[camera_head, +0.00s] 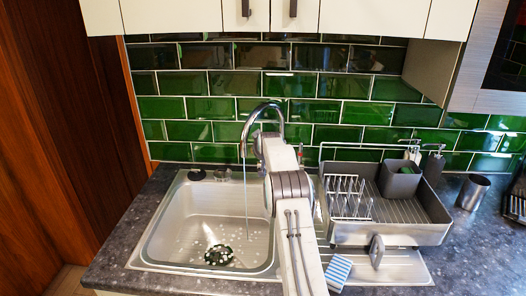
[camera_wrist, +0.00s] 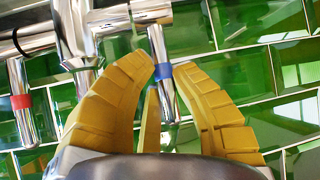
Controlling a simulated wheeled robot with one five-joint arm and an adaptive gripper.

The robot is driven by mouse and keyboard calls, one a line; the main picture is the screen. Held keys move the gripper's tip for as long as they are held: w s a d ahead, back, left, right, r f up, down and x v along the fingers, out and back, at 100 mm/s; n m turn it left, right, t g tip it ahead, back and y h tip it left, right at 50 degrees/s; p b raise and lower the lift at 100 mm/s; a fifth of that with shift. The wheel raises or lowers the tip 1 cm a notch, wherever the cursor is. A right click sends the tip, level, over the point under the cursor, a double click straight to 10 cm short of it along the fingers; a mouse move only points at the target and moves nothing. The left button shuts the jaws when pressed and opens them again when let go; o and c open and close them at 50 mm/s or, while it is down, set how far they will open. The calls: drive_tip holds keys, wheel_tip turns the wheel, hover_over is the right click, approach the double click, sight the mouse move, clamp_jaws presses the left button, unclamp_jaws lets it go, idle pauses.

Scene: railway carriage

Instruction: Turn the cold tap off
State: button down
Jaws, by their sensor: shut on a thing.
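The chrome tap spout (camera_head: 262,106) arches over the sink (camera_head: 172,228) in the head view, and a thin stream of water (camera_head: 246,205) runs from it into the basin. In the wrist view the cold tap lever (camera_wrist: 155,42), chrome with a blue band, hangs down between the yellow fingers of my gripper (camera_wrist: 166,66), which is shut on it. The hot lever (camera_wrist: 22,105), with a red band, hangs to the left, clear of the fingers. My arm hides the tap body and my gripper in the head view.
A grey dish rack (camera_head: 390,233) stands right of the sink, with a metal cup (camera_head: 472,191) beyond it. A green tiled wall (camera_head: 210,83) is close behind the tap, under the wall cupboards (camera_head: 170,17).

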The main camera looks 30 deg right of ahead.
drive_tip(key=shift+f, duration=0.2)
drive_tip(key=c, duration=1)
unclamp_jaws()
drive_tip(key=shift+r, duration=0.15)
drive_tip(key=shift+s+r, duration=0.1)
drive_tip(key=shift+v, duration=5.8)
drive_tip(key=shift+s, duration=0.1)
